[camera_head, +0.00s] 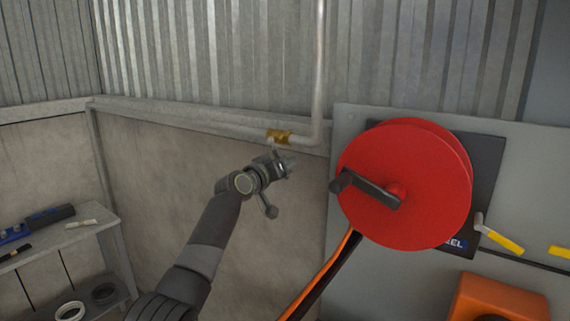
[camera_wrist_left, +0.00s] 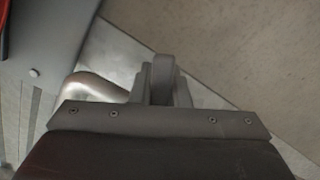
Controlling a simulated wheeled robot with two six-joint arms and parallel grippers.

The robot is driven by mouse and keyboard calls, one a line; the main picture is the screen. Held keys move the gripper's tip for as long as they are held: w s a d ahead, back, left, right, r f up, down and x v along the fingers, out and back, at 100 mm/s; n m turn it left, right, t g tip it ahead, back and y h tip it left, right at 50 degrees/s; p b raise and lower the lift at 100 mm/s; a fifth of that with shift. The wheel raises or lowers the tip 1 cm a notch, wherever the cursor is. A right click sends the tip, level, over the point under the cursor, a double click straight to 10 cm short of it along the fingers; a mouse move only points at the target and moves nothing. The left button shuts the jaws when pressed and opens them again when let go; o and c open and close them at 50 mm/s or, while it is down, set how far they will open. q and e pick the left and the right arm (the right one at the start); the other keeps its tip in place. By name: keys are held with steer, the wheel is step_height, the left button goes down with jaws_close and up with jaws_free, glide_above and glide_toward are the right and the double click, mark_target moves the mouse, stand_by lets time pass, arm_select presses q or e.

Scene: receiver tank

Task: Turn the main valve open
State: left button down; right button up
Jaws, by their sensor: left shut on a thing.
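The main valve has a brass body (camera_head: 279,136) on the grey pipe along the wall, just left of the pipe's elbow. A short pale lever (camera_head: 271,147) runs down from it towards my gripper. My left gripper (camera_head: 284,165) is right below the brass body, with its fingers shut on the valve lever. The fingers hide most of the lever. In the left wrist view the gripper (camera_wrist_left: 162,85) has its fingers close together around a grey rounded piece, with the pipe bend beside them. My right gripper is not in view.
A large red hose reel (camera_head: 440,170) with a dark crank (camera_head: 365,188) stands close to the right of my gripper, on a grey panel (camera_head: 350,290). A shelf (camera_head: 100,222) with tools is at the left. The wall left of my arm is clear.

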arm_select(q)
steer(key=c, duration=1.4)
jaws_free()
steer(key=shift+b+v, duration=2.6)
steer(key=shift+v, duration=6.1)
